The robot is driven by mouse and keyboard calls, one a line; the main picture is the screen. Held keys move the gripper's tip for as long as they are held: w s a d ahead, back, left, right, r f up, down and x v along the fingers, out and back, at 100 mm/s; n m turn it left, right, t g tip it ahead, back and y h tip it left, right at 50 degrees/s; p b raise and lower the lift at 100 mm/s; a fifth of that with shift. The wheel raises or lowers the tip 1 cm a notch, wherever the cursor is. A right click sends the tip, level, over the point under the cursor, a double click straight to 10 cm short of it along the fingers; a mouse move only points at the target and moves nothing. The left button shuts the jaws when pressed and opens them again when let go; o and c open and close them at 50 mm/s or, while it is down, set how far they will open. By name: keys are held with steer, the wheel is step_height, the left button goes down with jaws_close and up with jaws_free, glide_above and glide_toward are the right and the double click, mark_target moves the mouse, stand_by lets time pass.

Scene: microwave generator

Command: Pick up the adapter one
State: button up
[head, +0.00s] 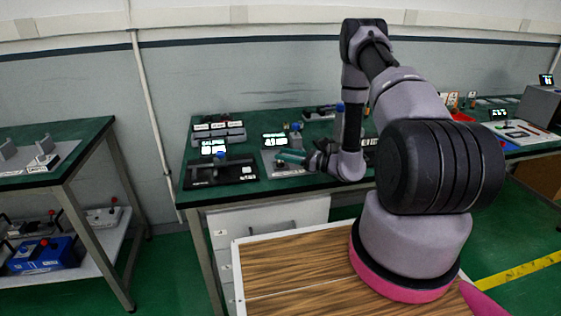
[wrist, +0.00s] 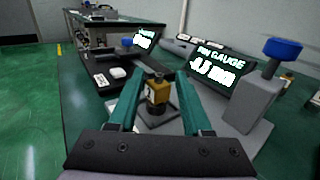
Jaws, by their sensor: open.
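The adapter one (wrist: 157,93) is a small brass-coloured block with a dark lower part and a label that reads 1. It stands upright on a dark square pad (wrist: 173,118) of a grey fixture plate in the wrist view. My gripper (wrist: 161,75) is open, with one teal finger on each side of the adapter. I cannot tell whether either finger touches it. In the head view my gripper (head: 283,157) is low over the green bench, and the adapter is too small or hidden to make out.
A pin gauge display (wrist: 215,68) and a grey post with a blue knob (wrist: 283,48) stand close on the right in the wrist view. A black fixture (head: 222,170) lies left of my gripper in the head view.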

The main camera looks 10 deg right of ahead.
steer(key=x, duration=0.5)
steer(key=shift+a, duration=0.1)
steer(key=shift+c, duration=0.3)
jaws_close()
